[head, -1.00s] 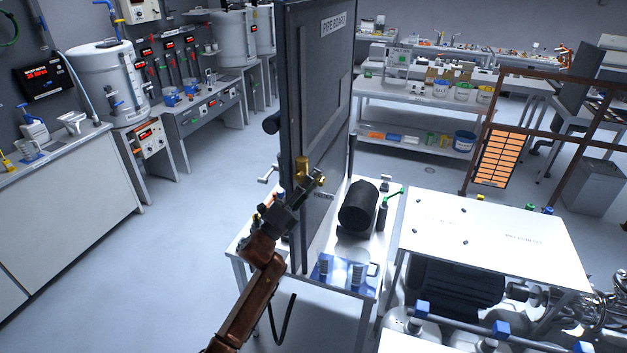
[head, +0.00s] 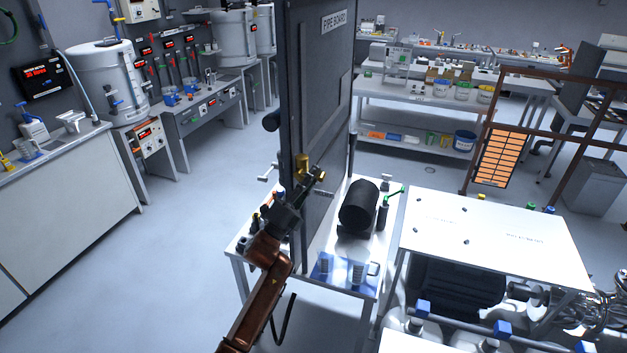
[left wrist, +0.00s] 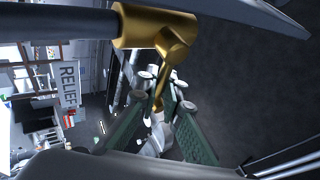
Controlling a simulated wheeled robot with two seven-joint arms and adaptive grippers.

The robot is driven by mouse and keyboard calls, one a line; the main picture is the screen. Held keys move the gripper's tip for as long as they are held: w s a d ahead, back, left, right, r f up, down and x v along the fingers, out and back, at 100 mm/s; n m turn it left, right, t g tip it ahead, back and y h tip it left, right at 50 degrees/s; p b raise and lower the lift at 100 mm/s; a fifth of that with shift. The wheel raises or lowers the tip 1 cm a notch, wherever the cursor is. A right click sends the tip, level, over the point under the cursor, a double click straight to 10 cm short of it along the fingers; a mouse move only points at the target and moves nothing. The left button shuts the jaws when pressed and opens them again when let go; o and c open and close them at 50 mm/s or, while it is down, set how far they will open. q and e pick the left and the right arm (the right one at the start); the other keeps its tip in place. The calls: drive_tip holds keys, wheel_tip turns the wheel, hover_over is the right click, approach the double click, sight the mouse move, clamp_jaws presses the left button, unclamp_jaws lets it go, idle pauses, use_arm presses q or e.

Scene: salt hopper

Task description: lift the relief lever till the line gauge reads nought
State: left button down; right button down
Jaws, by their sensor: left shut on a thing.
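The brass relief valve (head: 302,167) sits on the edge of the tall dark pipe board (head: 318,90). In the left wrist view its brass body (left wrist: 150,25) is large at the top, with the brass relief lever (left wrist: 163,85) reaching down from it. My left gripper (head: 308,190) is at the lever. Its two green-padded fingers (left wrist: 165,108) are shut on the lever, one on each side. A RELIEF label (left wrist: 68,88) shows to the left of the valve. I cannot make out a line gauge or its reading. My right gripper is not in view.
A white bench (head: 345,260) around the board's foot holds a black cylinder (head: 358,203), a green-handled valve (head: 390,191) and a blue tray (head: 325,271). A white-topped machine (head: 480,235) stands close on the right. The floor to the left is clear.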

use_arm(q)
drive_tip(key=n, duration=0.1)
drive_tip(key=n+t+y, duration=0.1)
drive_tip(key=n+t+y+b, duration=0.1)
drive_tip(key=n, duration=0.1)
drive_tip(key=shift+r, duration=0.25)
drive_tip(key=shift+a+r+n+t+y+b, duration=0.1)
drive_tip(key=shift+r+n+t+y+b, duration=0.15)
drive_tip(key=shift+n+t+y, duration=0.65)
drive_tip(key=shift+a+r+n+t+y+b, duration=0.1)
drive_tip(key=shift+r+n+t+y, duration=0.35)
drive_tip(key=shift+n, duration=0.85)
drive_tip(key=shift+f, duration=0.15)
